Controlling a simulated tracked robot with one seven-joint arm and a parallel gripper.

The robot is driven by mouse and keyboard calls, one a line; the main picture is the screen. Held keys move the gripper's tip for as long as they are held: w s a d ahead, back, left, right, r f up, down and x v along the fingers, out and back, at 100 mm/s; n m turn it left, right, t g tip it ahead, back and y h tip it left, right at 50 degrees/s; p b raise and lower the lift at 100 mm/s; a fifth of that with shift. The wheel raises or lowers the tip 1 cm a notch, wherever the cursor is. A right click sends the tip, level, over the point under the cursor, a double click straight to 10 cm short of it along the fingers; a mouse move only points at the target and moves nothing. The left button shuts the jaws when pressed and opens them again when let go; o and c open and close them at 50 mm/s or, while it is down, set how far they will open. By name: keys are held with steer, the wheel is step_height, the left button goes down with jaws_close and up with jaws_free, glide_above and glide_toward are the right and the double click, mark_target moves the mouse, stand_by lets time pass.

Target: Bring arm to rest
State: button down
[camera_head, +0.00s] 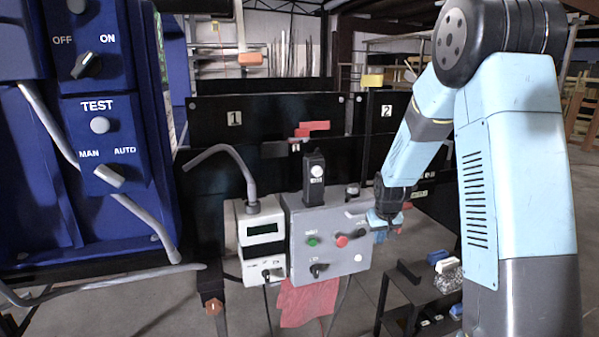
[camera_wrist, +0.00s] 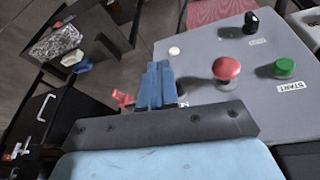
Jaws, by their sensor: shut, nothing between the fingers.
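My gripper (camera_head: 384,226) is at the end of my light-blue arm, just right of the grey control box (camera_head: 318,262) in the head view. Its blue fingers (camera_wrist: 158,86) are together and empty in the wrist view, beside the box's edge. The box carries a red button (camera_head: 342,241), a green button (camera_head: 312,241) and a black knob (camera_head: 318,270). In the wrist view the red button (camera_wrist: 226,69) and the green button (camera_wrist: 284,67) are right of the fingers. I cannot tell whether the fingers touch the box.
A white meter box (camera_head: 263,264) stands left of the control box. A blue cabinet (camera_head: 95,125) with switches fills the left. A dark shelf (camera_head: 408,290) with small blue and white items is at lower right. A red cloth (camera_head: 306,304) hangs below the control box.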

steer(key=s+r+t, duration=0.1)
steer(key=s+r, duration=1.5)
steer(key=r, duration=0.2)
steer(key=s+r, duration=0.3)
steer(key=s, duration=0.6)
steer(key=s+a+r+m, duration=0.1)
steer(key=s+r, duration=0.2)
steer(key=s, duration=0.7)
steer(key=shift+s+r+t, duration=0.2)
steer(key=shift+t, duration=0.2)
